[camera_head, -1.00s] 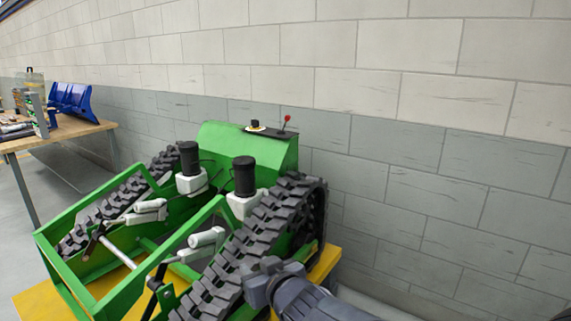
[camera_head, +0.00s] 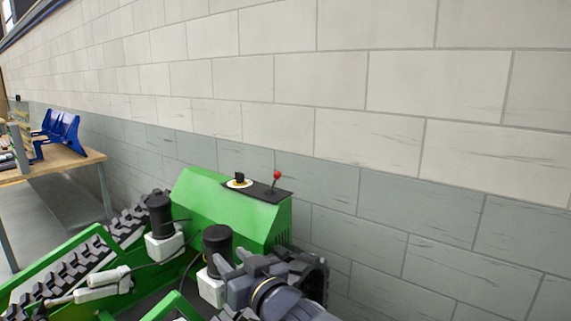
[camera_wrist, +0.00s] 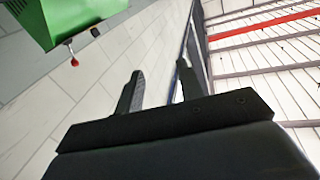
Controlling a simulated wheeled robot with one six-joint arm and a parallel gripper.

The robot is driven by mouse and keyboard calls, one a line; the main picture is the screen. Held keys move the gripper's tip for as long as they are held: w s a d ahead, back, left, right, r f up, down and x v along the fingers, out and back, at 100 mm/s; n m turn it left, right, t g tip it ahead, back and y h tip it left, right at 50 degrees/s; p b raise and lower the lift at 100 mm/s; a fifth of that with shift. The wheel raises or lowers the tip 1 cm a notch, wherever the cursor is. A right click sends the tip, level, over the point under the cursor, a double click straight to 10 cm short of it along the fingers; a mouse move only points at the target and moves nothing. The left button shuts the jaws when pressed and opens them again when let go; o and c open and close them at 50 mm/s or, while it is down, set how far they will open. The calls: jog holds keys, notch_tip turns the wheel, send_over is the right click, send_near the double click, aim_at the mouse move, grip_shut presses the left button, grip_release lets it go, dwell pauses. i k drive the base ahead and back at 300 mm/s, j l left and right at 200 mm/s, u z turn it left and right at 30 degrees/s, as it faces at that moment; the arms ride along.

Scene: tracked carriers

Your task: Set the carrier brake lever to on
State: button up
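The green tracked carrier (camera_head: 215,205) stands against the wall. On its raised rear housing sits a dark panel with a short lever (camera_head: 277,176) that has a red ball tip. A black knob on a yellow and white disc (camera_head: 239,181) is on the same panel. In the wrist view the red-tipped lever (camera_wrist: 74,62) shows at upper left, beside the green housing (camera_wrist: 70,18). My gripper (camera_head: 236,260) is in front of the housing, below and left of the lever, apart from it. In the wrist view its two fingers (camera_wrist: 158,82) are spread with nothing between them.
A black motor cylinder (camera_head: 160,213) and a second one (camera_head: 217,242) rise from the carrier near my gripper. The block wall (camera_head: 400,190) is close behind the housing. The space above the panel is clear.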

aim_at(277, 175)
jog(key=i+l, duration=0.25)
jog(key=i, duration=0.2)
jog(key=i+l, duration=0.3)
jog(key=i, duration=0.15)
jog(key=i+l, duration=0.25)
jog(key=i, duration=0.2)
